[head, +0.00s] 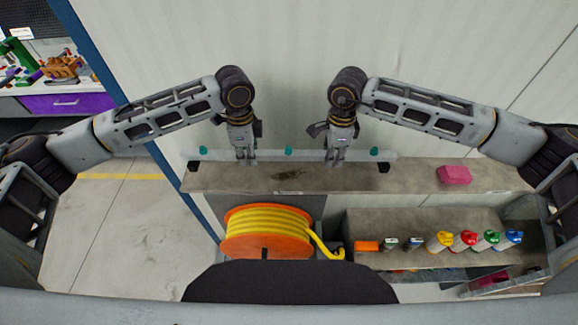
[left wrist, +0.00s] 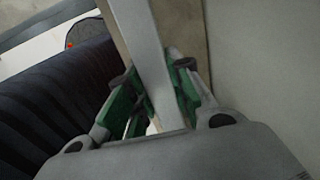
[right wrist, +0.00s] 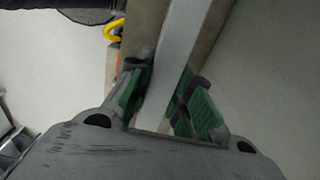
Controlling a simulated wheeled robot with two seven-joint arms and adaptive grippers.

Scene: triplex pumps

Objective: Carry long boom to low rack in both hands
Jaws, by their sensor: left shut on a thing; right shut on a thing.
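The long boom (head: 215,154) is a pale straight bar with small teal knobs, lying level along the wall. My left gripper (head: 244,160) is shut on it left of its middle, and my right gripper (head: 336,158) is shut on it right of its middle. In the left wrist view the bar (left wrist: 146,45) runs between the green-padded fingers; in the right wrist view the bar (right wrist: 178,45) does too. A long grey-brown shelf (head: 410,177), perhaps the low rack, lies under the boom. I cannot tell whether the boom touches it.
A pink block (head: 454,174) sits on the shelf's right part. Below stand an orange reel of yellow hose (head: 265,232) and a lower shelf (head: 400,222) with several coloured bottles. The pale wall (head: 290,60) is close behind. Open floor (head: 125,220) lies at left.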

